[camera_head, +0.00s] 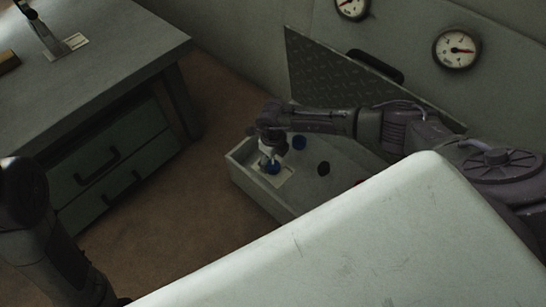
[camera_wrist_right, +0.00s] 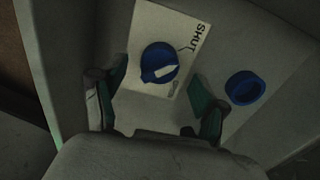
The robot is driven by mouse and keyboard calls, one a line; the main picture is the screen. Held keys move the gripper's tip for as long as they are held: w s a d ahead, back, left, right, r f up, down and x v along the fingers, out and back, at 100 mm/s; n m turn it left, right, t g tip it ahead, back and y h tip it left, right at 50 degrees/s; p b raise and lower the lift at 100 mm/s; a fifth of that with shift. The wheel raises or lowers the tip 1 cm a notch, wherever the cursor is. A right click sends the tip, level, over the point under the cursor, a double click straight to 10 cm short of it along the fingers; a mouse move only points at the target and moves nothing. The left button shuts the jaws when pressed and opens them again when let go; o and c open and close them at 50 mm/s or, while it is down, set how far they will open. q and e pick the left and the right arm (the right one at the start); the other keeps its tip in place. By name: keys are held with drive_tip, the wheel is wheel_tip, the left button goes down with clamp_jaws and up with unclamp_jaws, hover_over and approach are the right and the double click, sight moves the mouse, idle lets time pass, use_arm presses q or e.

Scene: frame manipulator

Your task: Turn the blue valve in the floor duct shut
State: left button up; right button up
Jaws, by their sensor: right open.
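The blue valve (camera_head: 272,168) sits on a white plate in the floor duct (camera_head: 240,173). In the right wrist view the valve (camera_wrist_right: 159,60) is a round blue knob with a white pointer, which points right and slightly up. The plate (camera_wrist_right: 148,22) reads SHUT at its upper right, with a short line beside the word. The pointer is not in line with that mark. My right gripper (camera_wrist_right: 160,98) is open and empty, its green-padded fingers below and to either side of the valve. In the head view the right gripper (camera_head: 270,156) is just above the valve.
A second blue knob (camera_wrist_right: 245,88) is close to the right finger. The raised duct lid (camera_head: 325,75) stands behind my right arm. A light panel (camera_head: 370,245) blocks the foreground.

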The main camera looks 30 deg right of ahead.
sight(273, 163)
drive_tip(key=shift+r, duration=2.55)
